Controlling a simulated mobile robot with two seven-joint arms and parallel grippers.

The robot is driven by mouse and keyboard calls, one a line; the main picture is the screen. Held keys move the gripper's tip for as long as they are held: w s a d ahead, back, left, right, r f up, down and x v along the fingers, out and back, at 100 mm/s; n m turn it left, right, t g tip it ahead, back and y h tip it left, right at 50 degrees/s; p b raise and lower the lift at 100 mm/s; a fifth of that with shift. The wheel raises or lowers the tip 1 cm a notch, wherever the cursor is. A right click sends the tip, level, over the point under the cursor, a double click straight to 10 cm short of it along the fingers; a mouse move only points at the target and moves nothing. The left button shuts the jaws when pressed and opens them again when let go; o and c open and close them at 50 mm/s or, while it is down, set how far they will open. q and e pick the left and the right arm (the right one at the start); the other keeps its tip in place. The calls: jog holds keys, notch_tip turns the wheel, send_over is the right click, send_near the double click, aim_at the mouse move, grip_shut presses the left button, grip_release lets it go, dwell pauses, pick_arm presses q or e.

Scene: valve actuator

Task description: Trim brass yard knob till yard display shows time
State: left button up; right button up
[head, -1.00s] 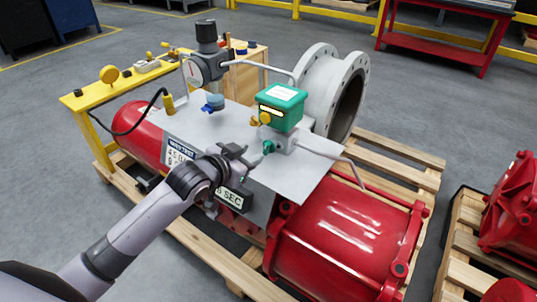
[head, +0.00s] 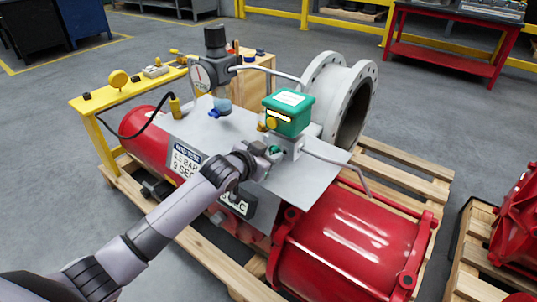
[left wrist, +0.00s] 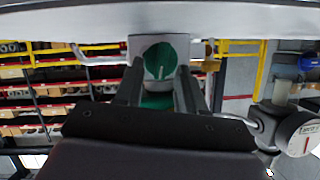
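A small brass knob (head: 262,126) sits at the left side of the green box (head: 289,112) on the grey plate. A green knob (head: 275,150) sits on the grey block below that box. My left gripper (head: 262,154) is at this green knob, below the brass one. In the left wrist view its two fingers (left wrist: 160,90) are apart, with the green knob (left wrist: 160,60) between and beyond them; contact cannot be told. The dark display (head: 236,202) on the plate's front is partly covered by my left arm, so its reading is hidden. My right gripper is out of view.
A pressure gauge (head: 203,76) with a regulator stands left of the green box. A printed sign (head: 186,161) hangs on the plate's front. Bent grey pipes run beside the box. A red cylinder (head: 345,240) lies on the pallet at front right.

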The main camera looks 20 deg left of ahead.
pick_arm(q)
grip_shut()
jog(key=shift+a+r+n+h+p, duration=0.2)
jog(key=shift+n+h+p, duration=0.15)
jog(key=shift+p, duration=0.7)
jog(key=shift+f+n+g, duration=0.1)
jog(key=shift+n+g, duration=0.15)
jog(key=shift+g, duration=0.05)
jog(key=shift+w+p, duration=0.1)
jog(key=shift+p, duration=0.2)
jog(key=shift+f+n, duration=0.1)
jog(key=shift+n, duration=0.2)
grip_release()
